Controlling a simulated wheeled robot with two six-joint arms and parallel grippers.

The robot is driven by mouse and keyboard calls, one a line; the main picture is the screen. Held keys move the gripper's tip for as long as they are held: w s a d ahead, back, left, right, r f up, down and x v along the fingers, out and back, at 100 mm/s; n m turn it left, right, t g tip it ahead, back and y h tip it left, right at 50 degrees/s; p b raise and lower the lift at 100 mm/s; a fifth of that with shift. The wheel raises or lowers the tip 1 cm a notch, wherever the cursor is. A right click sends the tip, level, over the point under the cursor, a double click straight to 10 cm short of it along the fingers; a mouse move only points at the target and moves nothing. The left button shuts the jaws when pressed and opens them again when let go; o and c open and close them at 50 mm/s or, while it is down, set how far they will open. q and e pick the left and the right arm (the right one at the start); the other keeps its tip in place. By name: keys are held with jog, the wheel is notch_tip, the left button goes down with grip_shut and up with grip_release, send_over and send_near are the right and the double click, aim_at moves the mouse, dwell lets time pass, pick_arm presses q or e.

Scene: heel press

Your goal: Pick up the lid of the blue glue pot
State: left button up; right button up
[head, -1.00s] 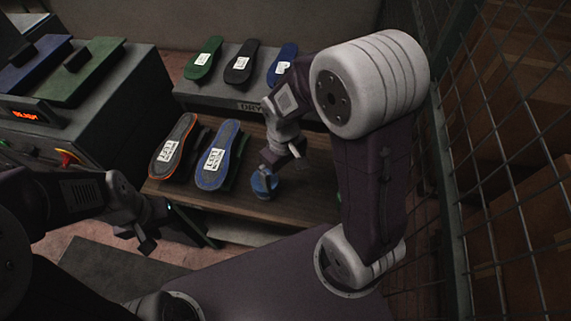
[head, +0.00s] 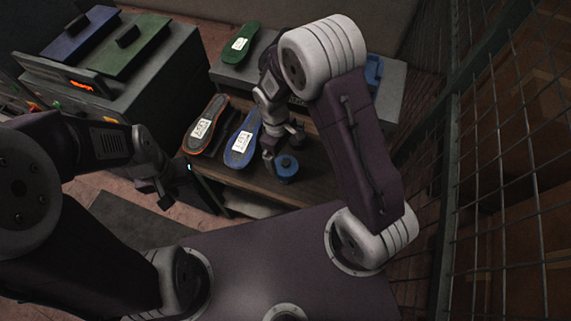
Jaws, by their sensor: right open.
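The blue glue pot (head: 288,177) stands on the wooden bench top, to the right of the insoles. Its round blue lid (head: 287,163) is on top. My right gripper (head: 281,148) is open and empty, pointing down just above and behind the pot, with one finger close to the pot's left side. I cannot tell whether a finger touches the lid. My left gripper (head: 160,194) hangs at the left, well away from the pot, in front of the press; its fingers are too dark to read.
An orange-edged insole (head: 205,124) and a blue insole (head: 242,141) lie left of the pot. A green insole (head: 240,43) lies on the grey shelf behind. The press (head: 150,75) stands at back left. A wire mesh fence (head: 490,150) bounds the right.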

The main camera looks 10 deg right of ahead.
aim_at(286, 162)
jog(key=f, duration=0.1)
jog(key=f+p, duration=0.1)
jog(key=f, duration=0.2)
jog(key=shift+s+d+f, duration=0.1)
jog(key=shift+s+d, duration=0.2)
jog(key=shift+d, duration=0.05)
jog(key=shift+w+f, duration=0.1)
jog(key=shift+f, duration=0.35)
jog(key=c, duration=0.9)
jog(key=shift+r, duration=0.1)
